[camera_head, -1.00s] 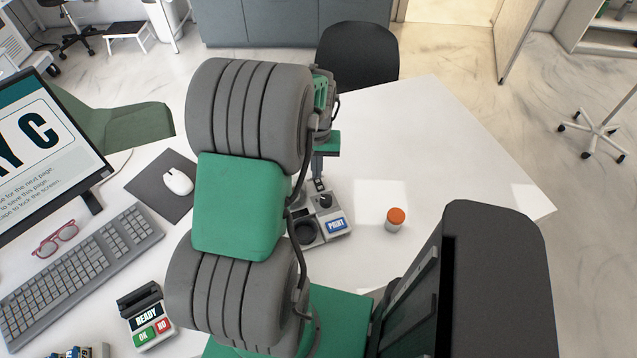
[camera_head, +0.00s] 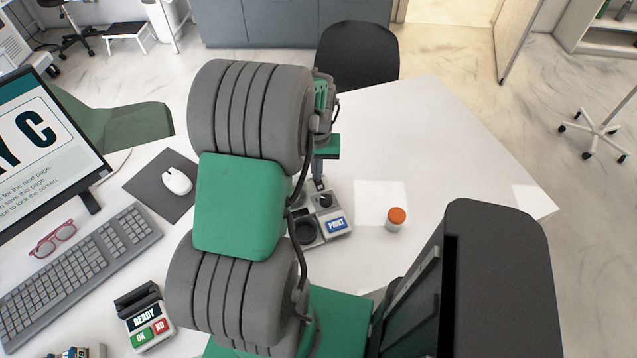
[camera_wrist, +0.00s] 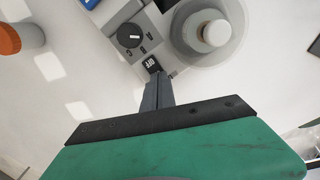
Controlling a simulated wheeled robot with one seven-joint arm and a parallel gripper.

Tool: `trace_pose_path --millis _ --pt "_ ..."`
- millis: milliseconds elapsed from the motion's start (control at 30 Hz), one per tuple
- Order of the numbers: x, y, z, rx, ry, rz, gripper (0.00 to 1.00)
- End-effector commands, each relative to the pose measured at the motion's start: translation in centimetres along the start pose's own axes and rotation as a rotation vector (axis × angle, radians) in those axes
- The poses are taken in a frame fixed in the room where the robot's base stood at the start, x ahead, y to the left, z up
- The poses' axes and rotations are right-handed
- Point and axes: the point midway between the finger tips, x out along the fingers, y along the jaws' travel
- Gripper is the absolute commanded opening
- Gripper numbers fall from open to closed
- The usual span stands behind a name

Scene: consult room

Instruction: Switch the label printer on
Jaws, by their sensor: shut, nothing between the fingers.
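The label printer (camera_head: 327,236) is a grey device on the white table with a blue PRINT button (camera_head: 336,224). My arm hides part of its left side in the head view. In the wrist view it shows a black dial (camera_wrist: 130,36), a pale roll (camera_wrist: 213,34) and a small black switch (camera_wrist: 151,64) with white lettering that seems to read OFF. My gripper (camera_wrist: 158,77) is shut and empty. Its fingertips are right at the switch's edge; I cannot tell whether they touch it. In the head view my gripper (camera_head: 319,184) points down at the printer's far side.
An orange-capped bottle (camera_head: 396,220) stands right of the printer. A card terminal (camera_head: 144,318), keyboard (camera_head: 85,262), red glasses (camera_head: 53,239), mouse (camera_head: 177,181) and monitor (camera_head: 40,150) are on the left. A black chair (camera_head: 358,55) stands behind the table. The table's right side is clear.

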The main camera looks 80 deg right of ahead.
Motion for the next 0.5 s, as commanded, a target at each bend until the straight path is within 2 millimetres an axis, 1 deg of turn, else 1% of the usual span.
trace_pose_path --millis 300,433,500 --pt "0.6 0.0 0.0 0.0 -0.001 0.0 0.0" --pt "0.1 0.0 0.1 0.0 -0.001 0.0 0.0" --pt "-0.5 0.0 0.0 0.0 -0.001 0.0 0.0"
